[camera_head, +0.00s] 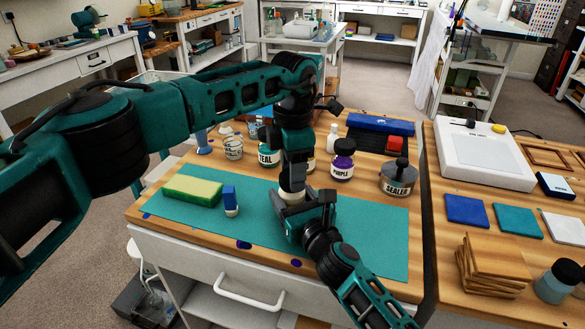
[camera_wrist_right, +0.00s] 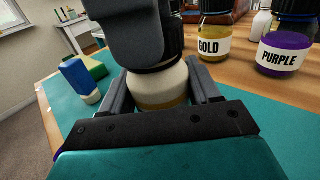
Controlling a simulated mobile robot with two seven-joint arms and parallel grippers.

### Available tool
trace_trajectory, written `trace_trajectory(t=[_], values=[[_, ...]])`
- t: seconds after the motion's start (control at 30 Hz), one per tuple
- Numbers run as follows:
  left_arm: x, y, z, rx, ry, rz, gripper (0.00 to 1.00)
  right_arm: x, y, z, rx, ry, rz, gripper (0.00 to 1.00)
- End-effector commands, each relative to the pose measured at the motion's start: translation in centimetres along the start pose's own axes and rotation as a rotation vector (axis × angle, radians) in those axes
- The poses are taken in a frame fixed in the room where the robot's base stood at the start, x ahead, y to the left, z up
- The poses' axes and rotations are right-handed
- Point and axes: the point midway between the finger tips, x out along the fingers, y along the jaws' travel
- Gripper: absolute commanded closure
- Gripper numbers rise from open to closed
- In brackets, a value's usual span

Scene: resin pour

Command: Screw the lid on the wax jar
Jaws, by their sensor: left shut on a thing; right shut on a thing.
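The wax jar (camera_head: 291,197) is a small cream-coloured jar standing upright over the teal mat. In the right wrist view the wax jar (camera_wrist_right: 160,85) sits between the two fingers of my right gripper (camera_wrist_right: 160,95), which is shut on its body. In the head view my right gripper (camera_head: 303,211) comes in from the front right. My left gripper (camera_head: 294,174) points down from above, directly over the jar. It is shut on the lid at the jar's top. The lid is mostly hidden, so its seating cannot be told.
A green-and-yellow sponge (camera_head: 192,190) and a blue-and-white item (camera_head: 231,200) are left of the jar on the mat (camera_head: 375,235). Behind stand the teal jar (camera_head: 268,152), purple jar (camera_head: 342,162), sealer jar (camera_head: 397,180) and gold jar (camera_wrist_right: 216,42). The mat's right part is free.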

Motion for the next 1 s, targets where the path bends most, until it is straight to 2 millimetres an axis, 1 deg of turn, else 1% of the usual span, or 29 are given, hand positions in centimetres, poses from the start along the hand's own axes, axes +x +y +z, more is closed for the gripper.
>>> trace_trajectory(t=[0.1,1.0], values=[[-0.08,-0.09,0.05,0.221,-0.001,0.0,0.75,-0.02,-0.03,-0.11,0.0,0.002,-0.001,1.0],[0.04,-0.28,-0.19,1.917,-0.003,0.002,0.75,-0.02,-0.06,-0.15,0.0,0.003,-0.002,1.0]])
